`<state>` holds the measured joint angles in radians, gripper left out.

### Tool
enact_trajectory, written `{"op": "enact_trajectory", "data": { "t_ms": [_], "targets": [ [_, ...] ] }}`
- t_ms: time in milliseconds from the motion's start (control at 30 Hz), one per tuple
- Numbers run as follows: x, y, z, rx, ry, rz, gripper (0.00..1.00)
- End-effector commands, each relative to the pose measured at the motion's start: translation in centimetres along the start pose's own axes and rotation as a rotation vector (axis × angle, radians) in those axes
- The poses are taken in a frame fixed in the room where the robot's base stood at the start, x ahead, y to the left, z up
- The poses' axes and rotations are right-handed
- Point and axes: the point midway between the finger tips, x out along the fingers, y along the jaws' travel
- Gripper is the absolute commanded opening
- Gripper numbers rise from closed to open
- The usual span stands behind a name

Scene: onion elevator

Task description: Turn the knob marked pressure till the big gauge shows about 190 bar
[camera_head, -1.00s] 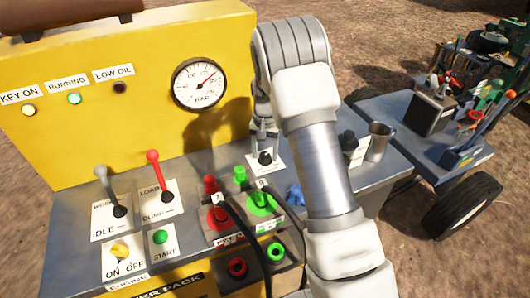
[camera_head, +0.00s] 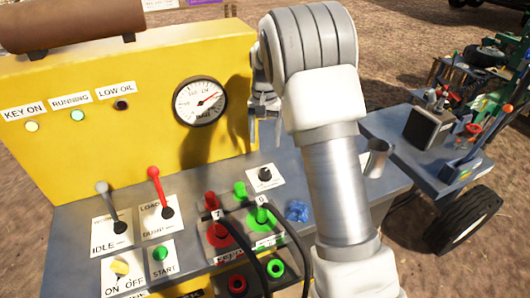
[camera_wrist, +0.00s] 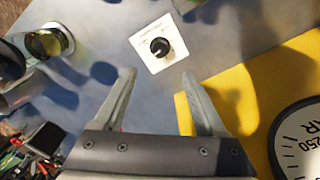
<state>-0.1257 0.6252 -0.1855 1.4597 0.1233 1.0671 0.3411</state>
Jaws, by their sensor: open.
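The pressure knob is a small black knob (camera_head: 265,174) on a white plate on the grey panel top. It also shows in the wrist view (camera_wrist: 159,47), where its label is too blurred to read. My gripper (camera_head: 265,138) is open and empty above the knob, with clear space between them. In the wrist view its fingers (camera_wrist: 159,75) point toward the knob, which lies beyond the tips. The big gauge (camera_head: 200,101) is on the yellow upright panel; its needle points to the upper right. The exact reading is too small to tell. Part of its dial (camera_wrist: 300,140) shows in the wrist view.
Left of the knob stand red couplings (camera_head: 213,212) and green couplings (camera_head: 262,214) with black hoses. A red lever (camera_head: 157,185) and a grey lever (camera_head: 108,200) stand further left. A metal cup (camera_head: 376,158) is right of my arm. The yellow panel rises close behind.

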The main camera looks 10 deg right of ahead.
Motion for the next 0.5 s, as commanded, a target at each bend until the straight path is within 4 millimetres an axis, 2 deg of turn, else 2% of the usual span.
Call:
{"op": "enact_trajectory", "data": {
  "t_ms": [33, 200, 500],
  "targets": [
    [-1.3, 0.0, -0.1, 0.0, 0.003, -0.002, 0.73],
    [-3.7, 0.0, -0.1, 0.001, 0.001, -0.001, 0.73],
    [-4.7, 0.0, 0.0, 0.001, -0.001, 0.0, 0.73]
  ]
}}
